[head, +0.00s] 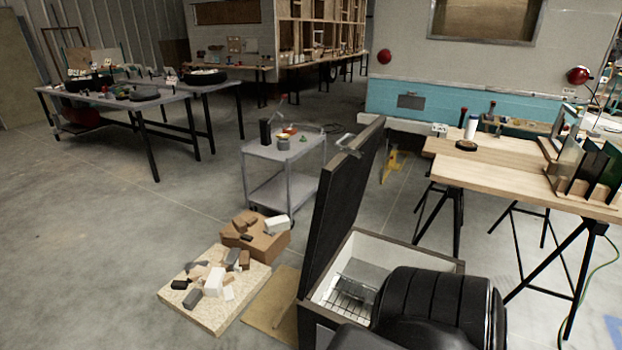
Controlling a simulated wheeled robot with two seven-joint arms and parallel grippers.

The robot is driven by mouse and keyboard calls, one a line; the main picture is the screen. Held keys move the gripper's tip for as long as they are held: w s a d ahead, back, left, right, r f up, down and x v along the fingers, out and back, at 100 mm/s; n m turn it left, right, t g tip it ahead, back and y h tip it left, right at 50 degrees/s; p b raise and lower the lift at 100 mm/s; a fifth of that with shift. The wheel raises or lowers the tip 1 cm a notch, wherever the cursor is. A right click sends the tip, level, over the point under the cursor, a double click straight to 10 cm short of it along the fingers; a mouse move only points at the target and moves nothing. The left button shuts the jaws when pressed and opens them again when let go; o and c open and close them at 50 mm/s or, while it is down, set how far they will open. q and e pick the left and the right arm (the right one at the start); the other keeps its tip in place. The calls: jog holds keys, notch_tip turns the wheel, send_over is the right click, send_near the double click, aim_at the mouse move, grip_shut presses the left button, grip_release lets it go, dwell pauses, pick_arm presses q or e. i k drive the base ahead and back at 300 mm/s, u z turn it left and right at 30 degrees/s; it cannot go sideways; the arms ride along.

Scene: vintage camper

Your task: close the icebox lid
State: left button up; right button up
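The icebox (452,264) is in the lower middle of the head view, a box with a pale rim and white inside walls. A wire rack (345,292) shows inside it. Its dark lid (341,212) stands open, nearly upright, along the left side of the box and leaning slightly right at the top. A metal latch or handle (349,146) is at the lid's top edge. A black rounded part, which seems to be my arm, hides the icebox's front right. Neither gripper can be seen.
A wooden worktable (500,172) on black trestles stands to the right. A grey cart (283,152) is behind the lid. A board with blocks (207,306) lies on the floor left of the icebox. Open floor extends further left.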

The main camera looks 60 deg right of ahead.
aim_at(343, 181)
jog(key=z, duration=0.35)
jog(key=i, duration=1.05)
jog(key=z, duration=1.7)
jog(key=i, duration=0.85)
jog(key=z, duration=0.85)
